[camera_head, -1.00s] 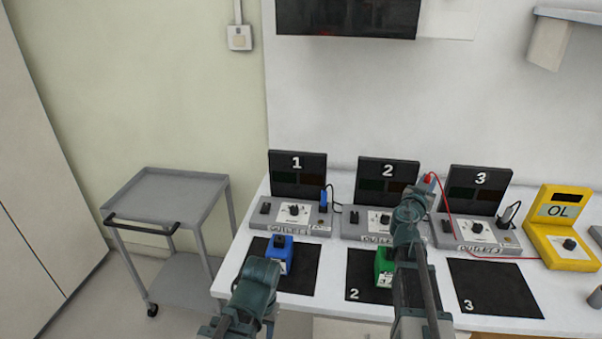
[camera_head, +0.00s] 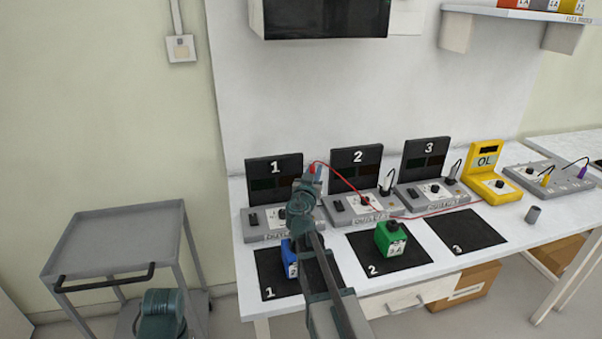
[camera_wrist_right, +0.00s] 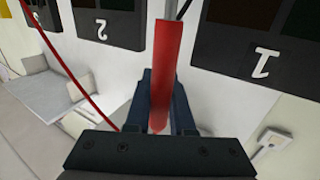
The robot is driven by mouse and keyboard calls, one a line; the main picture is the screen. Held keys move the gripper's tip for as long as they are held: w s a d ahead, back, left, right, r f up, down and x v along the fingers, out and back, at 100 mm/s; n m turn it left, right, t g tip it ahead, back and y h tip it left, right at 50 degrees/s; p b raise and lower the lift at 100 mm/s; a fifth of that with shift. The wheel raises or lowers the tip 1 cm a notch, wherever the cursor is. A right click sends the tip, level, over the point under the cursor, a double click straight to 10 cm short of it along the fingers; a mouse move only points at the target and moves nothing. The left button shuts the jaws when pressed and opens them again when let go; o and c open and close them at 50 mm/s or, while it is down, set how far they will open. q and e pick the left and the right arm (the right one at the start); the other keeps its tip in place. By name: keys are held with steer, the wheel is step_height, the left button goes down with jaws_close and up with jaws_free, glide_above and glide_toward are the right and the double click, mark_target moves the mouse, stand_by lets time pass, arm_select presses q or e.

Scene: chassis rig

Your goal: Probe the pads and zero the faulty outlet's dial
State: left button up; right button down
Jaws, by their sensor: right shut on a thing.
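My right gripper (camera_head: 313,178) is shut on a red probe (camera_wrist_right: 166,70), held in front of outlet unit 1 (camera_head: 272,178). A red lead (camera_head: 345,182) runs from it toward the yellow meter (camera_head: 485,150), which reads OL. Outlet units 2 (camera_head: 345,160) and 3 (camera_head: 415,150) stand to the right, each with a dial on its base; unit 1's base is partly hidden by my arm. A blue block (camera_head: 289,258) is on pad 1 (camera_head: 267,285), partly hidden. A green block (camera_head: 391,238) is on pad 2 (camera_head: 400,262). Pad 3 (camera_head: 466,230) is bare. My left gripper is out of view.
A grey trolley (camera_head: 120,235) stands left of the white bench (camera_head: 450,258). A grey strip with leads (camera_head: 560,177) lies beyond the meter. A shelf (camera_head: 520,15) hangs above.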

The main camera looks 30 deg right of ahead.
steer(key=shift+w+d+f, duration=0.15)
steer(key=shift+w+d, duration=0.1)
steer(key=shift+w, duration=0.1)
step_height(320, 180, down, 6)
steer(key=b, duration=0.6)
steer(key=shift+f+b, duration=0.15)
steer(key=shift+b, duration=0.15)
stand_by(0.7)
